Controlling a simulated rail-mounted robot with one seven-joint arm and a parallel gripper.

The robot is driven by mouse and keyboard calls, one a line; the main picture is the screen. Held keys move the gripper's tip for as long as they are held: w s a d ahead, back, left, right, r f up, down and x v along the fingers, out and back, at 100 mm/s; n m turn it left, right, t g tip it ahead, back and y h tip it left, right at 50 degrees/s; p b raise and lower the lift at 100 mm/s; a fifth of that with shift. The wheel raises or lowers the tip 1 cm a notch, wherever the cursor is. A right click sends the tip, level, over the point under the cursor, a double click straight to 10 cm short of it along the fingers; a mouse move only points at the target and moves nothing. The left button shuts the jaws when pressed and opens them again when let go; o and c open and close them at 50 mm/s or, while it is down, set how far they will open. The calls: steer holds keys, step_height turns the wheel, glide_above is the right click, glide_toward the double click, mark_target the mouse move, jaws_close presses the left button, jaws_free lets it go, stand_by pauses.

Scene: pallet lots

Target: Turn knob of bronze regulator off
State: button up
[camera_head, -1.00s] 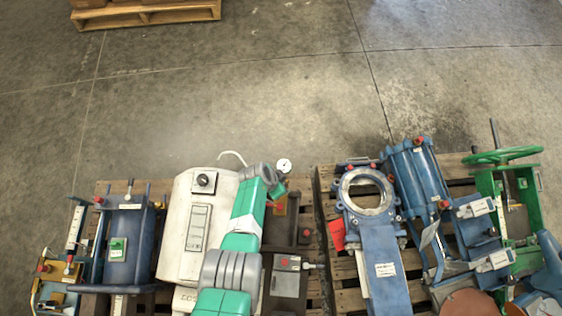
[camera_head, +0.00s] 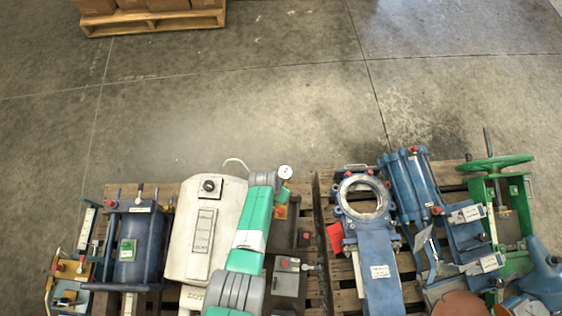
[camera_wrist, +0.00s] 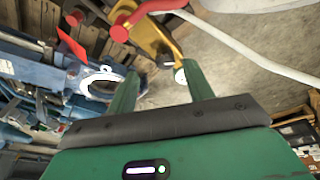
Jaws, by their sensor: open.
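The bronze regulator (camera_wrist: 152,36) shows at the top of the wrist view as a yellow-brown body. A red handle-like part (camera_wrist: 150,8) with a rounded end lies across it; I cannot tell for sure whether this is the knob. A white-faced gauge (camera_wrist: 180,76) sits below. In the head view, the gauge (camera_head: 285,172) stands beside my wrist and a small red and bronze patch (camera_head: 281,211) shows; my arm covers part of the regulator. My gripper (camera_wrist: 162,84) is open, its two green fingers apart with nothing seen held; the regulator appears beyond the fingertips.
A white machine (camera_head: 206,230) stands left of my arm, with a pale hose that also crosses the wrist view (camera_wrist: 250,52). A blue valve (camera_head: 378,250) with a ring stands on the pallet to the right. Open concrete floor (camera_head: 240,110) lies behind the pallets.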

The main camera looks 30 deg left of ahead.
steer(key=n, duration=0.1)
steer(key=d+n+y, duration=0.1)
steer(key=shift+f+n, duration=0.15)
steer(key=shift+n, duration=0.25)
steer(key=w+f+n+y+b, duration=0.1)
steer(key=n+b, duration=0.1)
steer(key=n, duration=0.1)
steer(key=w+f+n+y+b, duration=0.1)
steer(key=f+n+b, duration=0.1)
steer(key=n, duration=0.2)
steer(key=f+n+y+b, duration=0.2)
steer(key=n, duration=0.1)
steer(key=shift+w+d+n, duration=0.3)
steer(key=shift+w, duration=0.1)
steer(key=shift+w+a+f+b, duration=0.15)
steer(key=shift+a+f+b, duration=0.1)
steer(key=shift+f+b, duration=0.3)
steer(key=shift+r, duration=0.15)
steer(key=c, duration=1)
